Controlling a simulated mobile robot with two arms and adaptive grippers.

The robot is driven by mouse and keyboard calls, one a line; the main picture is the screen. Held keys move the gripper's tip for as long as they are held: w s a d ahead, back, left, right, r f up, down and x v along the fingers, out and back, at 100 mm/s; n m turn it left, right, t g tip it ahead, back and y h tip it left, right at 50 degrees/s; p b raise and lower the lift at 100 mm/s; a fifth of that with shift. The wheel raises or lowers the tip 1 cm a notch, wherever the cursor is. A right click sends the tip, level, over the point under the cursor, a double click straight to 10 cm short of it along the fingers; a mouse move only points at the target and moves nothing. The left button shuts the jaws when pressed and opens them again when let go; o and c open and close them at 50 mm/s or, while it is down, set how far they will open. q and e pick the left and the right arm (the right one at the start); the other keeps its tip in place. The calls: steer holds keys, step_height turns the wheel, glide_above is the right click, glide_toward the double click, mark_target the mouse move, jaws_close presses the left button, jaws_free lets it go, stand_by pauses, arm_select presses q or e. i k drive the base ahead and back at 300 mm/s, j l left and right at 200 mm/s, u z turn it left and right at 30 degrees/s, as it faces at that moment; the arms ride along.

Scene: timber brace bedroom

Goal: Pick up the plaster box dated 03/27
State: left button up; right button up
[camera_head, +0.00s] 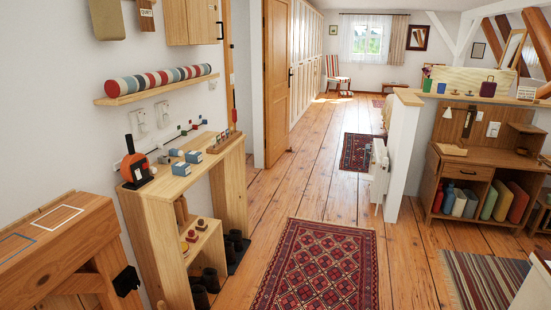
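Small blue-and-white boxes stand on the narrow wooden console at the left; they may be the plaster boxes. One box (181,169) is nearest, and another box (194,156) is behind it to the right. A smaller grey-blue item (176,152) lies behind them, and another (165,159) is to the left. Any dates are too small to read, so I cannot tell which is 03/27. Neither of my grippers is in view.
An orange-and-black object (135,165) stands left of the boxes on the console (150,196). A wooden bench (60,250) is at the near left. A wall shelf (150,92) with a striped roll hangs above. The floor around the red rug (320,265) is clear.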

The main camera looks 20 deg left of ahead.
mark_target(180, 169)
steer(key=i+u, duration=0.15)
steer(key=i, duration=0.6)
steer(key=i+l+u, duration=0.1)
steer(key=i, duration=0.6)
